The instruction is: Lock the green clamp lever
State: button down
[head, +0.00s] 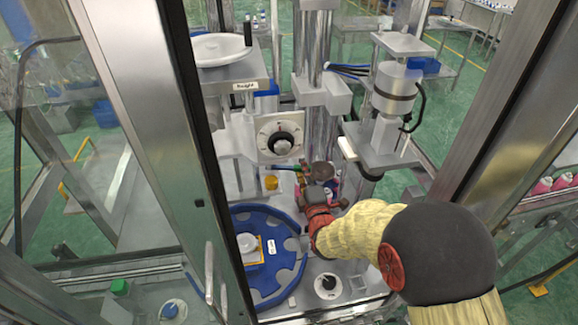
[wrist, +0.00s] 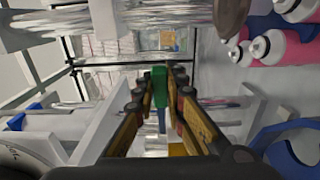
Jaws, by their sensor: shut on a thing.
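The green clamp lever (wrist: 159,84) stands upright in the middle of the wrist view, between the tips of my gripper's two yellow-and-black fingers. My gripper (wrist: 160,95) is shut on it. In the head view my gripper (head: 303,180) reaches in among the machine parts, below and right of the dial. My arm and the nearby metal parts hide most of the lever there. I cannot tell the lever's locking state from these frames.
A white dial with a black knob (head: 281,143) is close behind my gripper. A blue rotary table (head: 290,262) lies left of my wrist. A thick metal column (head: 313,55) and door frames (head: 520,110) hem in the arm. Pink bottles (wrist: 290,45) stand at right in the wrist view.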

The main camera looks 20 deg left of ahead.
aim_at(295, 171)
jog(key=shift+s, duration=0.1)
jog(key=shift+s+d+f, duration=0.1)
jog(key=shift+s+d, duration=0.1)
jog(key=shift+s, duration=1.1)
jog(key=shift+s+a+b, duration=0.15)
jog(key=shift+s+b, duration=0.25)
jog(key=shift+s, duration=1)
